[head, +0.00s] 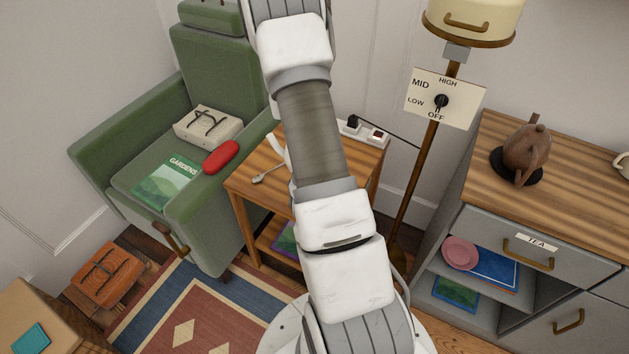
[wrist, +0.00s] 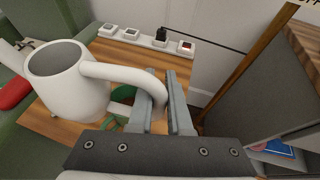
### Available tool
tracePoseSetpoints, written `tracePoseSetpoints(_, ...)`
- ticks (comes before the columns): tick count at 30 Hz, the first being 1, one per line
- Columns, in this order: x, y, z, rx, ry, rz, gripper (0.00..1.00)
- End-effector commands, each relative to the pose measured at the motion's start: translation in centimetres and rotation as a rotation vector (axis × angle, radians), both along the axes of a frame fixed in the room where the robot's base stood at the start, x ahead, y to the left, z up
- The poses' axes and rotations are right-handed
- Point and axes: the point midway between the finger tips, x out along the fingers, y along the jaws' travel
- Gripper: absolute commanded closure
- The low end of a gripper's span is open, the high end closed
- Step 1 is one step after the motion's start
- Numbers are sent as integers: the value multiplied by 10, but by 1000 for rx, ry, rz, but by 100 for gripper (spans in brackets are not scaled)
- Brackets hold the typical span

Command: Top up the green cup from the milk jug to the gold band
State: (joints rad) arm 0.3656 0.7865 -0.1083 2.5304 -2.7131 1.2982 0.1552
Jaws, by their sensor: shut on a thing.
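The white milk jug (wrist: 68,88) fills the left of the wrist view, its grey-looking mouth showing and no milk surface clear. My gripper (wrist: 166,85) is shut on the jug's handle, which loops right from the body. Something green (wrist: 121,97), probably the green cup, shows through the handle gap above the small wooden table (wrist: 186,66). Its rim, gold band and contents are hidden. In the head view my arm covers the gripper and most of the table (head: 248,186); a white bit of what seems the jug (head: 278,149) shows at the arm's left.
A power strip (head: 366,132) lies at the table's back edge, with a spoon (head: 268,175) at its left. A green armchair (head: 112,147) stands left. A lamp pole (head: 413,185) and grey cabinet (head: 498,231) with a brown teapot (head: 527,152) stand right.

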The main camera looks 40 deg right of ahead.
Motion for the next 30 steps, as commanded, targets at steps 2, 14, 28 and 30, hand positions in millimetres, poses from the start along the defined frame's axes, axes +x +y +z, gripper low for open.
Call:
tracePoseSetpoints(2, -24, -18, -31, -2, 4, -47, 100)
tracePoseSetpoints(14, -118, -68, -109, 0, -2, -199, 100)
tracePoseSetpoints(28, -140, -75, -121, 2, -8, -229, 100)
tracePoseSetpoints(30, -140, -75, -120, 0, -8, -227, 100)
